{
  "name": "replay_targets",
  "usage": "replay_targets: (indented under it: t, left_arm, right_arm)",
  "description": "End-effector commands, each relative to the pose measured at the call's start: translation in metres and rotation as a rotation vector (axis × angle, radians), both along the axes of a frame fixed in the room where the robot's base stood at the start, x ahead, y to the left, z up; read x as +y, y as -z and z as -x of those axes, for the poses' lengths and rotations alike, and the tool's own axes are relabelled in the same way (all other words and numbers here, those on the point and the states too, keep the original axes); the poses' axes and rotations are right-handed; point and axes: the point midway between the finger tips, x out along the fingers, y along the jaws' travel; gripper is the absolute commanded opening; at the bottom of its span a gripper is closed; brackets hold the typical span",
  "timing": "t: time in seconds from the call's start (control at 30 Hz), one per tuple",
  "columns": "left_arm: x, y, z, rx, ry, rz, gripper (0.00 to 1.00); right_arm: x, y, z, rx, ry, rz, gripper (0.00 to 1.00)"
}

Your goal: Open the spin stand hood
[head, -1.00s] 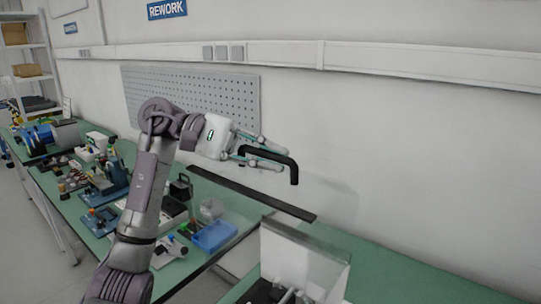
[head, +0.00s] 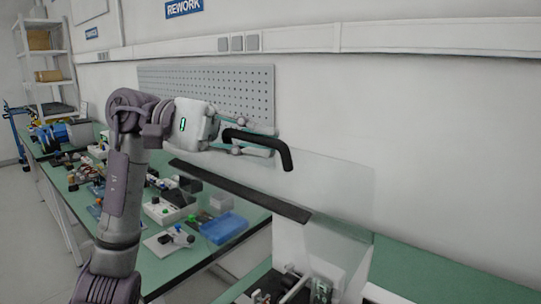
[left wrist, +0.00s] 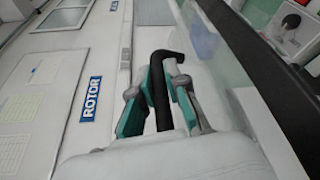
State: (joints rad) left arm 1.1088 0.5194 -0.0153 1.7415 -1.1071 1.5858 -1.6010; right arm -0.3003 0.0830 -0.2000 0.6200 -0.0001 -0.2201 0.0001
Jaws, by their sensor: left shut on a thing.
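The hood (head: 335,195) is a clear panelled cover in the right half of the head view, and its see-through panes stand out against the wall. A black bent handle (head: 287,155) is at the hood's upper left. My left gripper (head: 255,142) is shut on this handle. In the left wrist view the handle (left wrist: 158,90) passes between the teal fingers of the gripper (left wrist: 157,105). The spin stand (head: 298,288) shows partly under the hood at the bottom edge. The hood's hinge cannot be made out. My right gripper is not in view.
A green bench (head: 185,262) on the left holds a blue tray (head: 225,228) and several small devices. A long dark bar (head: 245,192) runs below my left gripper. A pegboard (head: 240,85) is on the wall behind. The green surface (head: 430,275) at right is clear.

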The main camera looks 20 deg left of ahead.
Motion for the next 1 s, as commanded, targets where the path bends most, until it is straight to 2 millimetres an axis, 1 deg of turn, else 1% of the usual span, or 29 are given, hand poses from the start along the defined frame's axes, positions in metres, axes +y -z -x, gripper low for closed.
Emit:
replay_targets:
  t: [0.03, 0.1, 0.47, 0.5, 0.53, 0.57, 0.87, 0.97, 1.0]
  left_arm:
    - [0.001, 0.009, 0.003, -0.012, -0.001, 0.002, 0.00]
    - [0.002, 0.009, 0.006, -0.024, -0.001, 0.007, 0.00]
    - [0.003, 0.006, 0.008, -0.031, -0.001, 0.011, 0.00]
    - [0.003, 0.006, 0.008, -0.031, -0.001, 0.011, 0.17]
    - [0.003, 0.006, 0.008, -0.031, -0.001, 0.011, 0.22]
    - [0.003, 0.007, 0.008, -0.031, -0.001, 0.011, 0.25]
    - [0.004, 0.006, 0.008, -0.030, 0.000, 0.011, 0.25]
    - [0.011, 0.006, 0.008, -0.029, -0.001, 0.010, 0.25]
    - [0.016, 0.005, 0.007, -0.029, -0.002, 0.011, 0.25]
  right_arm:
    - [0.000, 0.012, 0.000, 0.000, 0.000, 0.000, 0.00]
    - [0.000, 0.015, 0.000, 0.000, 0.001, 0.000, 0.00]
    - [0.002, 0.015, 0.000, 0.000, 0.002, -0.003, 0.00]
    - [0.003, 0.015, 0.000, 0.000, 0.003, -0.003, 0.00]
    - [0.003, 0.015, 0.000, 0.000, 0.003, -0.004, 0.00]
    - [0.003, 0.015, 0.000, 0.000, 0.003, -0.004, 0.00]
    - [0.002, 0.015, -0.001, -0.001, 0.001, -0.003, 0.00]
    - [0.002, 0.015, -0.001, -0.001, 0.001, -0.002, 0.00]
    - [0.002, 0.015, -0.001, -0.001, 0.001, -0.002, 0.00]
